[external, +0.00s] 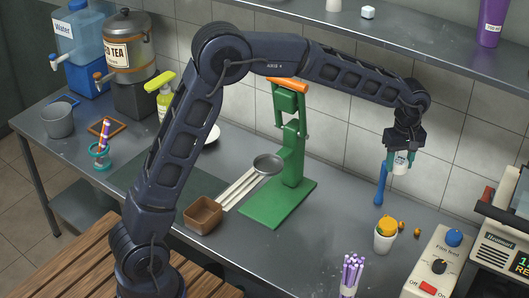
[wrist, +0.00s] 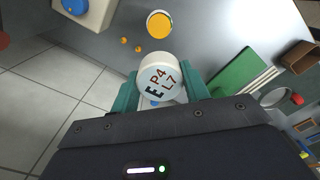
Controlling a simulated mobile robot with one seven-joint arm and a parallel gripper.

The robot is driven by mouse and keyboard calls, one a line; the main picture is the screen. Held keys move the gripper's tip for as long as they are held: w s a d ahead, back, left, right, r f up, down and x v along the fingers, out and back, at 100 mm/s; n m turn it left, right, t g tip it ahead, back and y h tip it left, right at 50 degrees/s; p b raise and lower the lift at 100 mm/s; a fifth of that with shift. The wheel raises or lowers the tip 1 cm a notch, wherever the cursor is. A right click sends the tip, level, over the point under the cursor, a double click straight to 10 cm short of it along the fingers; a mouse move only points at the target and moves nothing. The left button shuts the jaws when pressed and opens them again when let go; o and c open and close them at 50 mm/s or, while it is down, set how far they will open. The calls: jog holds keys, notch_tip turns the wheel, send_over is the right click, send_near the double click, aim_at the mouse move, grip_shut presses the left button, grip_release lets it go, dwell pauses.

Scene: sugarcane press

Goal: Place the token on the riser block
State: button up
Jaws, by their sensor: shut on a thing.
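My gripper (external: 400,160) has its teal fingers on either side of a white round piece (external: 400,168), held above the back right of the counter. In the wrist view, my gripper (wrist: 160,92) grips this white piece (wrist: 157,80), whose round face carries dark and reddish letters and digits. It appears to be the token. I cannot clearly identify the riser block. A blue upright piece (external: 380,185) shows just left of and below my gripper.
The green press (external: 290,165) stands left. A control box (external: 437,264) and purple straws (external: 351,270) are near the front right. The tiled wall is close behind my gripper.

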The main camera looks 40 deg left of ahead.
aim_at(385, 221)
jog(key=shift+s+d+r, duration=0.1)
jog(key=shift+s+d, duration=0.3)
jog(key=shift+s+d+f, duration=0.15)
jog(key=shift+f, duration=0.1)
notch_tip(385, 221, down, 19)
jog(key=shift+f, duration=0.2)
jog(key=shift+f, duration=0.1)
jog(key=o, duration=1)
jog(key=shift+c, duration=0.2)
